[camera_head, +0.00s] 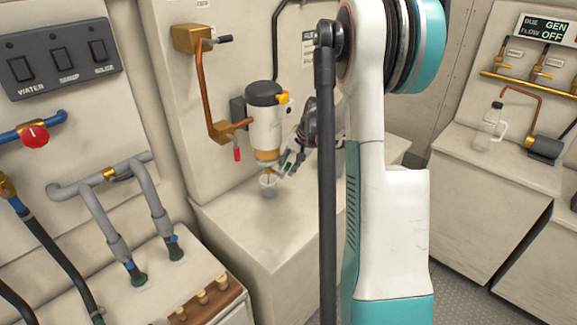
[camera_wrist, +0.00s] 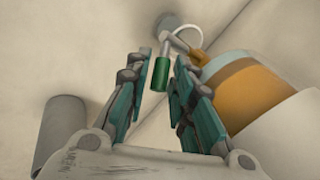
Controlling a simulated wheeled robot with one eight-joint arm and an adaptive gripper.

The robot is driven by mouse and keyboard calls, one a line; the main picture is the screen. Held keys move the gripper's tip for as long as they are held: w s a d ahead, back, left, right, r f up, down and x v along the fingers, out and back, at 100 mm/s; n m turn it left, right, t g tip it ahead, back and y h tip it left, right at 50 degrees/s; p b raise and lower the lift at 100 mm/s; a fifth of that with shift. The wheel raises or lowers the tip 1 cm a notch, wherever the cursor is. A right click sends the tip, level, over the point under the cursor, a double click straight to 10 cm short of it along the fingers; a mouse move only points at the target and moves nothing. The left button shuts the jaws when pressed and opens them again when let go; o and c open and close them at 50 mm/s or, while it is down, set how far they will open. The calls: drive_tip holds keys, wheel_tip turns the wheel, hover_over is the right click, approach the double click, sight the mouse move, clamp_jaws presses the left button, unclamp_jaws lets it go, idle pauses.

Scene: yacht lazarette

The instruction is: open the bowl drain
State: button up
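The filter (camera_head: 266,120) has a dark cap, a white body and an amber bowl (camera_head: 267,155) at its bottom. The amber bowl fills the right of the wrist view (camera_wrist: 262,92). A small green drain handle (camera_wrist: 161,75) on a metal stem shows beside the bowl. My gripper (camera_wrist: 161,62) is open, with its two teal fingers on either side of the green handle. Gaps show between the handle and both fingers in this view. How deep the handle sits between them is hard to tell. In the head view my gripper (camera_head: 288,163) is beside the bowl, small and partly hidden.
A small cup (camera_head: 268,185) stands on the pale bench (camera_head: 262,232) below the filter. A copper pipe (camera_head: 202,90) runs left of the filter. Grey hoses (camera_head: 105,205) are at the left. A grey cylinder (camera_wrist: 60,140) is at the wrist view's left.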

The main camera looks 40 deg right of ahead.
drive_tip(key=a+v, duration=0.1)
drive_tip(key=v, duration=1)
drive_tip(key=shift+d, duration=0.45)
drive_tip(key=shift+r, duration=0.1)
